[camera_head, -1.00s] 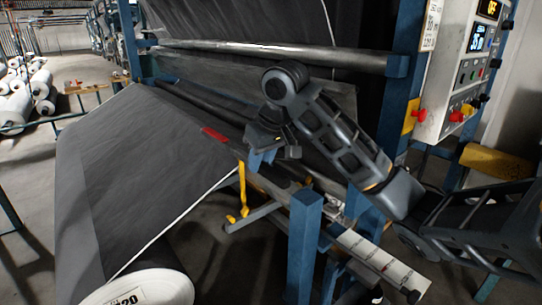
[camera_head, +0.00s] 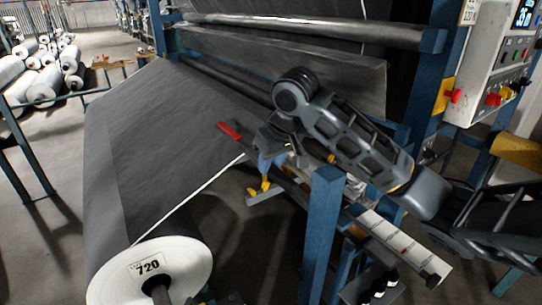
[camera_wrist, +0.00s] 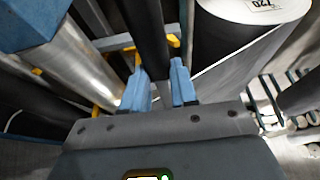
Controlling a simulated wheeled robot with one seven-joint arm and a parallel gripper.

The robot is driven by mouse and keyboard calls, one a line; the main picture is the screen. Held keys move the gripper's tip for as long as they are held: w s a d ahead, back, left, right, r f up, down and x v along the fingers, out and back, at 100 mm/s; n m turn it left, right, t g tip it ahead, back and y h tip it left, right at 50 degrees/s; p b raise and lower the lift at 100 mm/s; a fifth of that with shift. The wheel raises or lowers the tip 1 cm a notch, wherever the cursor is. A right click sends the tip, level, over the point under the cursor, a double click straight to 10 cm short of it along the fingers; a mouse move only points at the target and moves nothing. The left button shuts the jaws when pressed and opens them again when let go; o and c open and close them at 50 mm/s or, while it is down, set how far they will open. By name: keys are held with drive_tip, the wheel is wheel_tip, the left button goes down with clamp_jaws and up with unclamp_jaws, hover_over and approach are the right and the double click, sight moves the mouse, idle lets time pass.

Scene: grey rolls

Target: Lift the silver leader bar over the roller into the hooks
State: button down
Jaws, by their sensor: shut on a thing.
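A long dark bar with a red end (camera_head: 229,130) runs from beside the grey cloth down to the right, past my gripper (camera_head: 272,155). In the wrist view my gripper (camera_wrist: 161,85) has its two blue fingers on either side of a dark bar (camera_wrist: 148,30), shut on it. This bar looks dark rather than silver, and I cannot tell that it is the leader bar. A silver roller (camera_head: 310,32) spans the machine above. Yellow brackets (camera_head: 262,188) show below my gripper; I cannot tell whether they are the hooks.
A blue post (camera_head: 322,225) stands close at my gripper's right. A large roll marked 720 (camera_head: 150,275) lies at the front, its grey cloth (camera_head: 165,130) stretching up to the machine. A control panel (camera_head: 500,50) is at the upper right. White rolls lie far left.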

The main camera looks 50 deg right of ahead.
sight(281, 173)
wheel_tip(281, 173, down, 10)
drive_tip(key=b, duration=0.7)
drive_tip(key=c, duration=0.8)
unclamp_jaws()
drive_tip(key=v, duration=0.7)
drive_tip(key=shift+s+r, duration=0.15)
drive_tip(key=shift+r, duration=0.2)
